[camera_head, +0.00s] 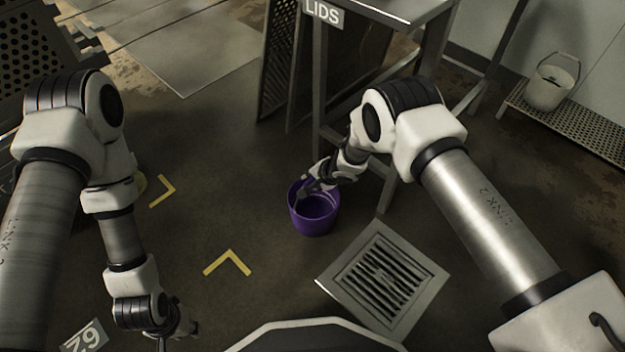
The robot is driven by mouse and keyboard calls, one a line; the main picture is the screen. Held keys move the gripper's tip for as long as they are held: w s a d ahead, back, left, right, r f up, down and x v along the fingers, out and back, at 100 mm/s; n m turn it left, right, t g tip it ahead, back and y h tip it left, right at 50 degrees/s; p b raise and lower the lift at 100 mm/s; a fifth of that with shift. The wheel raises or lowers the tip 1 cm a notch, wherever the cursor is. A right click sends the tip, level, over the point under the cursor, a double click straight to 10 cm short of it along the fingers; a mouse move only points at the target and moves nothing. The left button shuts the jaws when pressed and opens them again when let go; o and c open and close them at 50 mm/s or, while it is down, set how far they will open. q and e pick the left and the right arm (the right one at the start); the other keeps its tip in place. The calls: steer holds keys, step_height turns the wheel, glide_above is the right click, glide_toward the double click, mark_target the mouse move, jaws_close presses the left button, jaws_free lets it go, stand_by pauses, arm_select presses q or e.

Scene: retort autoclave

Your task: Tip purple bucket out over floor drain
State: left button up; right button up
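The purple bucket (316,224) stands upright on the dark floor, or very close to it, near the middle of the head view. Its open top faces me and its inside looks dark purple; I cannot make out any contents. The floor drain (381,283), a square metal plate with a slatted grate, lies just right of and nearer than the bucket. My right gripper (308,187) is at the bucket's far rim; whether its fingers grip the rim is too small to tell. My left gripper (189,327) hangs low at the lower left, away from the bucket; its fingers are unclear.
A metal table marked LIDS (385,8) stands behind the bucket, with its legs close to my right arm. A pale bucket (552,84) sits on a perforated shelf (585,130) at the right. Yellow corner marks (228,262) lie on open floor left of the bucket.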

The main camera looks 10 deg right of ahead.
steer(key=shift+r, duration=0.15)
steer(key=v, duration=1.1)
steer(key=shift+d+r, duration=0.15)
steer(key=shift+r, duration=0.2)
steer(key=shift+s, duration=0.1)
